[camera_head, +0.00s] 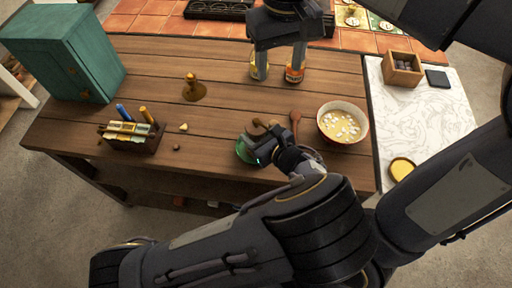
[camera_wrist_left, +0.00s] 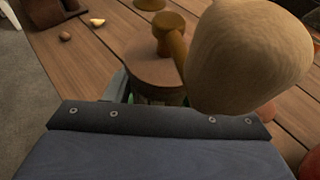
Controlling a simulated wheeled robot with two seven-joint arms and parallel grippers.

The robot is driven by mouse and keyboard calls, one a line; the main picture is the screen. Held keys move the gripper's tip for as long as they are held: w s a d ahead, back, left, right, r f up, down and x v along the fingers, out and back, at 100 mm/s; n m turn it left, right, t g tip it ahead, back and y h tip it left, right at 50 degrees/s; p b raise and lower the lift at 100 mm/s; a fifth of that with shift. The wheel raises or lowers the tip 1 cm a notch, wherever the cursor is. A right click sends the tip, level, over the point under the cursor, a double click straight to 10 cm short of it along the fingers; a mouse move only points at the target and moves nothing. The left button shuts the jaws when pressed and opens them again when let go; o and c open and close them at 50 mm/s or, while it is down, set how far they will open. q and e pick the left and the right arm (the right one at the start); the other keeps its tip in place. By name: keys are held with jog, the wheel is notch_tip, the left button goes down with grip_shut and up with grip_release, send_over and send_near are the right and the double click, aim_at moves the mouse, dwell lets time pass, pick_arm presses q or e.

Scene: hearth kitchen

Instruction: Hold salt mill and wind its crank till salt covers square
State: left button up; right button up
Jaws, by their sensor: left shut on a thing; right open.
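The salt mill (camera_head: 257,127) is at the front middle of the wooden table, partly hidden by my left gripper (camera_head: 262,152). My left gripper is shut on it. In the left wrist view the mill has a round wooden top (camera_wrist_left: 155,75), a brown crank (camera_wrist_left: 171,38) and a large pale knob (camera_wrist_left: 250,55) close to the camera. A green thing (camera_head: 243,152) shows beside the mill; its shape is mostly hidden. My right gripper (camera_head: 277,66) is open and empty, above the table behind the mill. I cannot make out the square or any salt on it.
A bowl (camera_head: 342,139) of yellow food with white pieces stands right of the mill, near a wooden spoon (camera_head: 296,120). A brass bell-like object (camera_head: 193,90), a small rack (camera_head: 130,142) and a teal cabinet (camera_head: 62,52) stand left. The table's middle left is mostly clear.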

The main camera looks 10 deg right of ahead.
pick_arm(q)
jog(key=shift+f, duration=0.15)
pick_arm(e)
jog(key=shift+r, duration=0.6)
pick_arm(q)
jog(key=o, duration=1.1)
jog(key=shift+o, duration=0.2)
